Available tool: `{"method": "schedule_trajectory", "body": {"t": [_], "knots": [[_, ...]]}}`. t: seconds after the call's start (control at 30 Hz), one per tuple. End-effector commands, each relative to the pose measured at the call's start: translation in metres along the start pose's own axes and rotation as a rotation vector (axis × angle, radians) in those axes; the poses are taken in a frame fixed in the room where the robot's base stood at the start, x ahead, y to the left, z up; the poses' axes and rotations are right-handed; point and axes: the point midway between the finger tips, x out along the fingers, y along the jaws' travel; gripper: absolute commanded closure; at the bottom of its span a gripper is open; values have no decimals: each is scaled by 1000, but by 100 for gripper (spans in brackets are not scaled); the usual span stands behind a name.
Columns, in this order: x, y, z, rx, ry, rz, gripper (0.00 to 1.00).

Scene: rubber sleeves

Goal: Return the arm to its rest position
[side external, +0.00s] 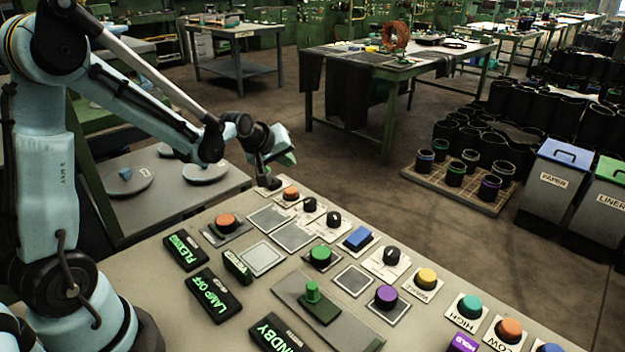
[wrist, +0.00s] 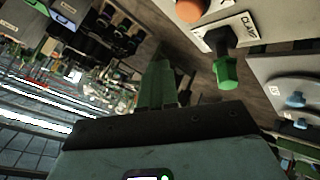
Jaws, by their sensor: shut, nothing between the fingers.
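My gripper (side external: 284,158) is above the far left corner of the control panel (side external: 200,320) in the side external view. Its green fingers (wrist: 160,84) show in the wrist view, shut with nothing held. A lever with a green tip (wrist: 226,72) stands on a plate lettered CLAMP in the wrist view, to the right of the fingers. An orange button (wrist: 189,10) is beside that plate. The fingers look apart from the lever in the wrist view; in the side external view the gap is hard to judge.
Round grey plates (side external: 122,180) lie on a side table at left. Black sleeves (side external: 497,150) and bins (side external: 556,180) stand at right. Open floor lies behind the panel.

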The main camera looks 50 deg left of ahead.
Motion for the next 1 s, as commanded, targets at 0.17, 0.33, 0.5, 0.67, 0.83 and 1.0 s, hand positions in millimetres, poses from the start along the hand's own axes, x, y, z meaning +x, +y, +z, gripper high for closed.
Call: {"method": "schedule_trajectory", "body": {"t": [0.17,0.33,0.5,0.67,0.83,1.0], "knots": [[-3,2,2,10,-3,0,100],[-29,13,15,108,-31,1,100],[-72,24,42,285,-77,6,100],[-110,25,70,457,-119,14,100],[-145,17,101,641,-162,27,100],[-171,4,129,805,-197,42,100]]}}
